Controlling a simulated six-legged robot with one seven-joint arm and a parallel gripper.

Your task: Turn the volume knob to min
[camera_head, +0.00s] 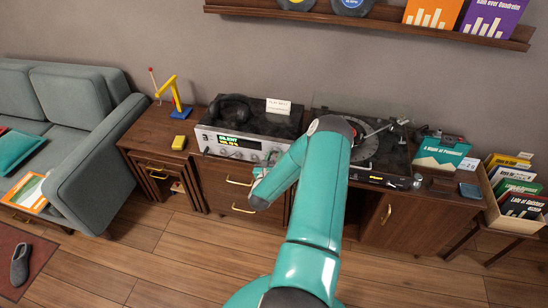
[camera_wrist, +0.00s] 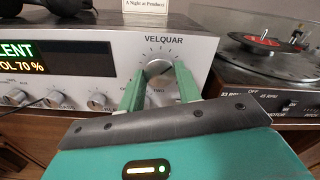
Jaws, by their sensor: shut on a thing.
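The silver receiver (camera_head: 240,141) stands on the wooden cabinet, and its front panel (camera_wrist: 110,62) fills the left of the wrist view. Its display (camera_wrist: 25,58) reads "...LENT" and "VOL 70 %", cut off at the left edge. The large round volume knob (camera_wrist: 158,69) sits under the word "VELQUAR" with tick marks around it. My gripper (camera_wrist: 158,85) has its two green fingers on either side of the knob, shut on it.
A turntable (camera_head: 375,145) with a record stands close to the right of the receiver. Black headphones (camera_head: 233,108) and a small white card (camera_head: 278,106) are on top of the receiver. Smaller knobs (camera_wrist: 97,101) line the panel's lower edge. Open floor (camera_head: 150,255) lies in front.

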